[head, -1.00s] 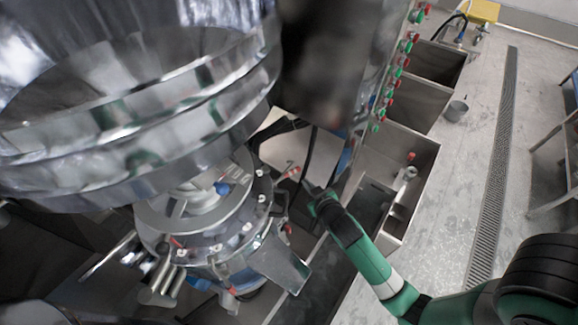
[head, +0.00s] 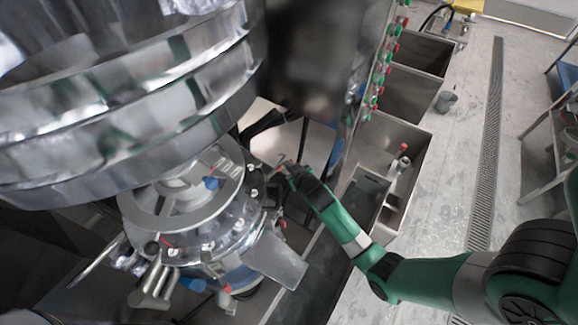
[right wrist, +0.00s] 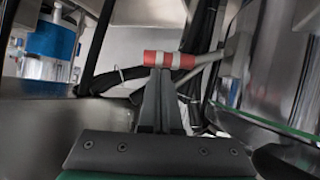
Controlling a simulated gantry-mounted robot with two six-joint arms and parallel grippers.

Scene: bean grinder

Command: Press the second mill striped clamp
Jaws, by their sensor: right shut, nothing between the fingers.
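The round steel mill (head: 190,225) stands at lower left in the head view, with several small clamps around its rim. My right gripper (head: 284,163) is at the mill's right side, just beyond its rim. In the right wrist view, a red-and-white striped clamp handle (right wrist: 168,60) lies crosswise directly at the tips of my right gripper (right wrist: 160,72). The fingers are shut with nothing between them. Whether they touch the handle I cannot tell. A metal rod runs right from the handle toward a shiny cylindrical body. My left gripper is not in view.
A large steel bowl (head: 130,100) overhangs the mill at upper left. A dark column (head: 315,60) and black hoses (right wrist: 112,78) are close to my right gripper. Steel sinks (head: 405,145) line the right side. Open floor (head: 450,190) lies beyond them.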

